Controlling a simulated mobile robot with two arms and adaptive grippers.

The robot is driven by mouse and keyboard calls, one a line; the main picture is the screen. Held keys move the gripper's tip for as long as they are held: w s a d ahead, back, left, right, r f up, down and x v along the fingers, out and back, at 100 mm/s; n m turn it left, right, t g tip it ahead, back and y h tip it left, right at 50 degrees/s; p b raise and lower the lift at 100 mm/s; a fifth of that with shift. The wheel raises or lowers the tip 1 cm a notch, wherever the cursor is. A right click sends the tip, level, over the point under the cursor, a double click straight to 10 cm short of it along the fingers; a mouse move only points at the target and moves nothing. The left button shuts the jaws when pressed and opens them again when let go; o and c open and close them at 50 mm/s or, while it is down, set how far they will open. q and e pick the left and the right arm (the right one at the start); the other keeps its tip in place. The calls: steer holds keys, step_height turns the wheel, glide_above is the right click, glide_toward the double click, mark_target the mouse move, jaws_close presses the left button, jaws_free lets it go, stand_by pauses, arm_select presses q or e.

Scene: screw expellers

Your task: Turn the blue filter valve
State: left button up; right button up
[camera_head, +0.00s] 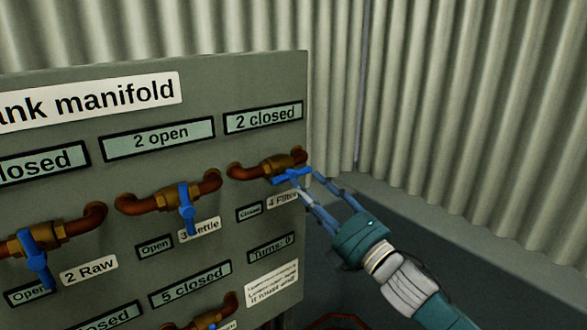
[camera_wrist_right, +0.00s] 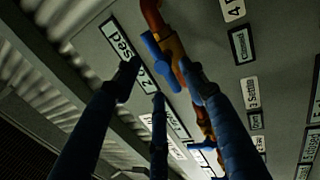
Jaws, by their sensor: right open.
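The blue filter valve handle (camera_head: 292,175) sits on a brass valve body (camera_head: 277,167) in a copper pipe, at the upper right of the panel. It lies roughly sideways, along the pipe, above the "4 Filter" label (camera_head: 282,200), with a small "Closed" sign (camera_head: 249,212) beside it. My right gripper (camera_head: 306,182) is open, its blue fingers spread by the right end of the handle. In the right wrist view the handle (camera_wrist_right: 157,52) shows beyond the fingertips (camera_wrist_right: 162,80). I cannot tell whether they touch it. My left gripper is out of view.
The grey-green manifold panel (camera_head: 215,105) carries other blue valves: "3 Settle" (camera_head: 187,208), "2 Raw" (camera_head: 37,260) and more below. A sign above reads "2 closed" (camera_head: 263,117), another "Turns: 0" (camera_head: 271,247). A corrugated wall (camera_head: 430,100) stands behind, right of the panel.

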mark_target(295, 176)
steer(key=p+x, duration=0.1)
steer(key=x, duration=0.4)
steer(key=shift+w+a+r+p, duration=0.15)
steer(key=shift+w+a+p, duration=0.05)
steer(key=shift+w+p, duration=0.1)
steer(key=shift+w+a, duration=0.25)
steer(key=shift+w, duration=0.05)
steer(key=shift+c, duration=0.3)
jaws_close()
